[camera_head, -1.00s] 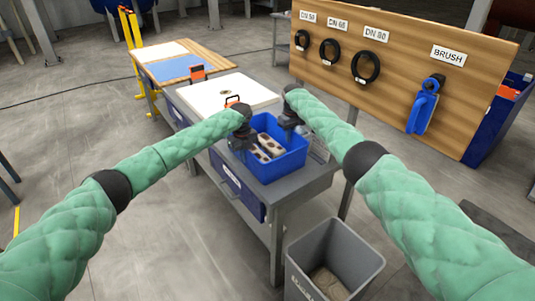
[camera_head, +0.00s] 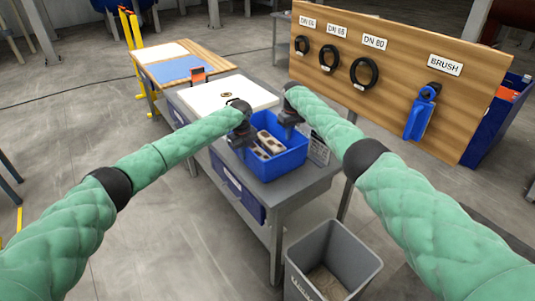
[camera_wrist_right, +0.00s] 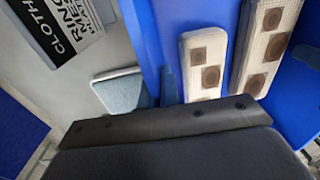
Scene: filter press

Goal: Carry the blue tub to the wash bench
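The blue tub (camera_head: 275,168) stands at the near end of a grey bench, with pale slotted blocks (camera_head: 270,143) inside. In the right wrist view the tub's wall (camera_wrist_right: 148,30) and two pale blocks with brown squares (camera_wrist_right: 205,65) show. My left gripper (camera_head: 241,139) is at the tub's left rim. My right gripper (camera_head: 289,131) is at its right rim, and a light finger pad (camera_wrist_right: 120,90) shows beside the wall. The fingertips are mostly hidden, so I cannot tell whether either gripper is closed on the rim. No wash bench is clearly identifiable.
The grey bench (camera_head: 312,182) carries a white slab (camera_head: 225,96) behind the tub. A grey bin (camera_head: 330,255) stands on the floor in front. A wooden table (camera_head: 205,58) stands behind; floor at left is clear.

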